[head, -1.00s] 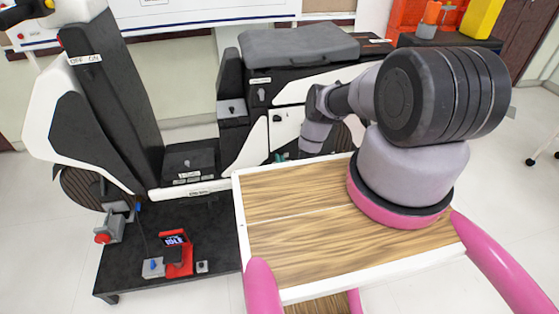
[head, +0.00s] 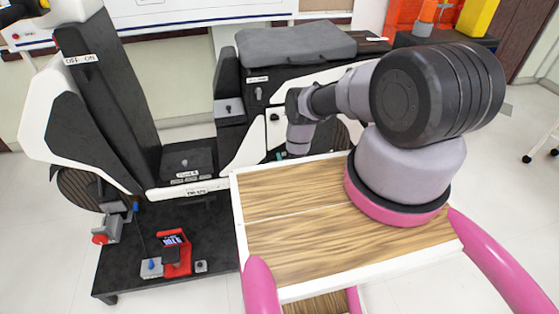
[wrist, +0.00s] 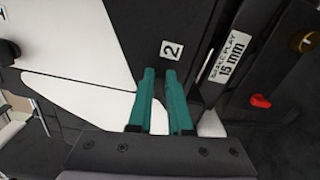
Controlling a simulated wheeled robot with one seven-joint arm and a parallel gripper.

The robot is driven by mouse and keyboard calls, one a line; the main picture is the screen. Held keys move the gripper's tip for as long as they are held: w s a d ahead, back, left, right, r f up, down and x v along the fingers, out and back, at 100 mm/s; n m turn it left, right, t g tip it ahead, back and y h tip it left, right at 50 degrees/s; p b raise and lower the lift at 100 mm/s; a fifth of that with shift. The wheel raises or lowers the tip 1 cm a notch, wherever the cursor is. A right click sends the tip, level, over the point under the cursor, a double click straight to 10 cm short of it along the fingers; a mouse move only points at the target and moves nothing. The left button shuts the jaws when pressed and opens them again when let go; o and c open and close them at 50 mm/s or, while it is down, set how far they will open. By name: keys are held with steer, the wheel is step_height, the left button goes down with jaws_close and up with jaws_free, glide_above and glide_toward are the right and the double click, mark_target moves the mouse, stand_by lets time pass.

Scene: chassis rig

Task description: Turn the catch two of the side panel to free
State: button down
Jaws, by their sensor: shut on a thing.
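My gripper (wrist: 159,82) has teal fingers, closed to a narrow gap just below the "2" label (wrist: 172,49) in the wrist view. They are shut on catch two, which is small and mostly hidden between the fingertips. The white side panel (wrist: 85,45) lies left of the fingers, against dark chassis surface. In the head view only a bit of teal of my gripper (head: 278,154) shows beside the lower part of the chassis, beyond the wooden top. The catch's exact angle cannot be told.
A "brake play 15 mm" label (wrist: 232,57) and a red knob (wrist: 260,101) are right of my fingers. In the head view a grey cushion (head: 295,45) tops the chassis. A red device (head: 175,253) stands on the black base plate at the left.

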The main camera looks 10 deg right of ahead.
steer(key=shift+f+m, duration=0.1)
steer(key=shift+m, duration=0.7)
steer(key=c, duration=0.8)
jaws_free()
steer(key=shift+c, duration=0.2)
